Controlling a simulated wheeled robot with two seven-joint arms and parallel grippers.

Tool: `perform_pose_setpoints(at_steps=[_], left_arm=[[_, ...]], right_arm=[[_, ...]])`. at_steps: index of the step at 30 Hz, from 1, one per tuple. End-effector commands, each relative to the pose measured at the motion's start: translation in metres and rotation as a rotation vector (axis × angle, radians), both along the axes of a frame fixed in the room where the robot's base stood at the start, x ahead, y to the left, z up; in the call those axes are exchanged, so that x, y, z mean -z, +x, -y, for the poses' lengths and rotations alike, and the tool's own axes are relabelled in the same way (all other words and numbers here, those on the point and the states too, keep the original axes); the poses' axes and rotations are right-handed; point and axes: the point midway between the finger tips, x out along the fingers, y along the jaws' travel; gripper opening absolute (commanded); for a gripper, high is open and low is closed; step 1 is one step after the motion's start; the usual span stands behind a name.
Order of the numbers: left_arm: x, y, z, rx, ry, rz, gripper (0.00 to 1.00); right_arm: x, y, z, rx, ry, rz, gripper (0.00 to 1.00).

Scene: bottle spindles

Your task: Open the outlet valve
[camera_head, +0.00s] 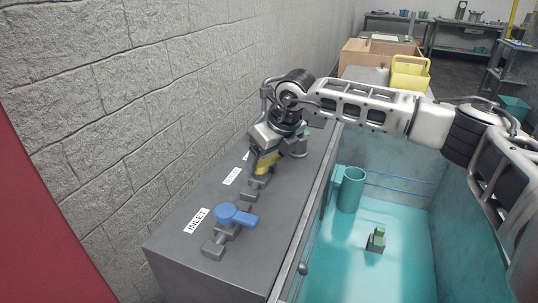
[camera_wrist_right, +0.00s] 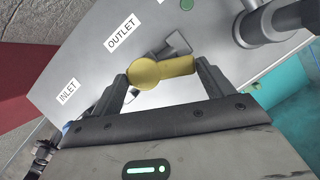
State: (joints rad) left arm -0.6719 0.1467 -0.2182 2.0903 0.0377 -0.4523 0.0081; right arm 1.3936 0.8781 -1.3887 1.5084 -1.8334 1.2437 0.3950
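The outlet valve has a yellow handle (camera_wrist_right: 163,71) beside the OUTLET label (camera_wrist_right: 122,36). In the head view the yellow handle (camera_head: 267,163) shows below my right gripper, partly hidden by it. My right gripper (camera_head: 270,149) is over the valve on the grey cabinet top (camera_head: 190,257). In the right wrist view its fingers (camera_wrist_right: 160,78) are spread, with the handle between them, its round end near the left finger and its lever end near the right finger. I cannot tell whether they touch. My left gripper is not in view.
A blue-handled valve (camera_head: 237,215) stands nearer, by the INLET label (camera_head: 197,220). A bit of a green handle (camera_wrist_right: 186,4) shows beyond the outlet valve. A brick wall (camera_head: 95,110) runs along the left. A teal basin (camera_head: 385,265) lies to the right.

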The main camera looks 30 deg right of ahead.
Motion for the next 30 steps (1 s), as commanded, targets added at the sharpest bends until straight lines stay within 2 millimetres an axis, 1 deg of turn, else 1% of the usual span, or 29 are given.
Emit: perform_pose_setpoints(at_steps=[5, 12, 18, 22, 29, 30], left_arm=[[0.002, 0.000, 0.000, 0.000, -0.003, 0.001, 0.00], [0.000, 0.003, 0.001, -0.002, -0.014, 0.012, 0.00], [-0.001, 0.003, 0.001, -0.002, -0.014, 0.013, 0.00], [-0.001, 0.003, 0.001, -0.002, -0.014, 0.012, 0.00], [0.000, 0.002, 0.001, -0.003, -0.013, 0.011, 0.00], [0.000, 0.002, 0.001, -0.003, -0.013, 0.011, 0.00]], right_arm=[[0.001, 0.002, 0.001, -0.053, -0.001, -0.001, 0.57], [0.000, 0.008, 0.001, -0.306, 0.002, -0.001, 0.57], [-0.001, 0.011, 0.000, -0.464, 0.002, 0.000, 0.57], [-0.001, 0.012, 0.000, -0.499, 0.001, 0.001, 0.57], [-0.001, 0.012, 0.000, -0.501, -0.001, 0.003, 0.57], [-0.001, 0.012, 0.000, -0.501, -0.001, 0.003, 0.83]])
